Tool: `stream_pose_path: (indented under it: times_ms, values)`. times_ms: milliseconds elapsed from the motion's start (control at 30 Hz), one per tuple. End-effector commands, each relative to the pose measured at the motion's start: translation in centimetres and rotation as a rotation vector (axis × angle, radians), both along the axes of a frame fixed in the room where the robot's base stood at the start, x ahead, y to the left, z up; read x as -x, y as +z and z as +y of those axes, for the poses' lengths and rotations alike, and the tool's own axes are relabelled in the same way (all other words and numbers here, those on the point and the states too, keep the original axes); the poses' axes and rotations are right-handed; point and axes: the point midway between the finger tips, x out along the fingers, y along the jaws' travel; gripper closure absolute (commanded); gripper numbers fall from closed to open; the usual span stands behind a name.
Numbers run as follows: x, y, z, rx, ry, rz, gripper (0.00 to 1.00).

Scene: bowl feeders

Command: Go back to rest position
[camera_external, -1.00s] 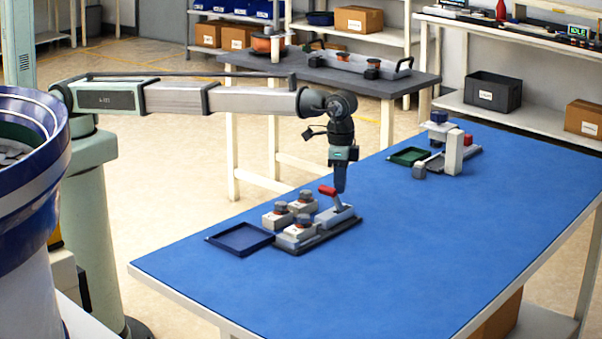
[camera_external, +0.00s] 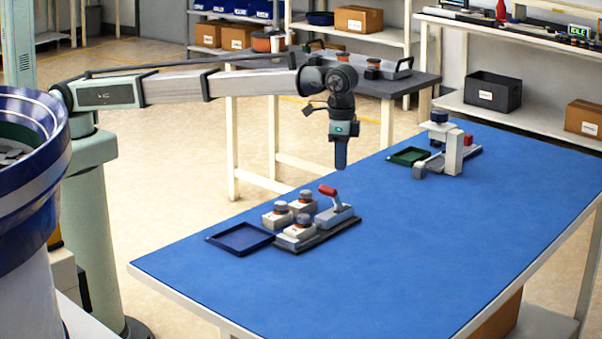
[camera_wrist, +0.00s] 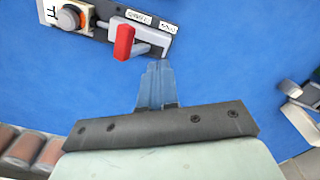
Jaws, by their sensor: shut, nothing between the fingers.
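My gripper (camera_external: 340,165) hangs pointing down, shut and empty, above the blue table. In the external view it is above and a little right of a red-handled lever (camera_external: 328,191) on a dark base plate. The plate also carries several white blocks with round grey-topped knobs (camera_external: 303,222). In the wrist view my shut fingers (camera_wrist: 157,70) point toward the red lever (camera_wrist: 123,42), with blue table visible around them. They look apart from it.
An empty dark blue tray (camera_external: 240,239) lies left of the knob blocks. A second fixture with a white post (camera_external: 454,152) and a green tray (camera_external: 409,156) stands at the table's far end. The table's (camera_external: 430,260) right and front are clear. A grey bench (camera_external: 390,86) stands behind.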

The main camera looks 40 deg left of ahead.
Motion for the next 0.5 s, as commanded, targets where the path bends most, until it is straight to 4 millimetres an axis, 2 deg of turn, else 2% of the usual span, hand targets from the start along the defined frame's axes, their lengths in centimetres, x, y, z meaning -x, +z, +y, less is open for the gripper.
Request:
stream_pose_path:
  times_ms: [200, 500]
  values:
    - [-0.01, 1.22, -0.01, 0.000, 0.000, 0.000, 1.00]
    - [-0.04, 1.30, 0.05, -0.001, 0.000, 0.000, 1.00]
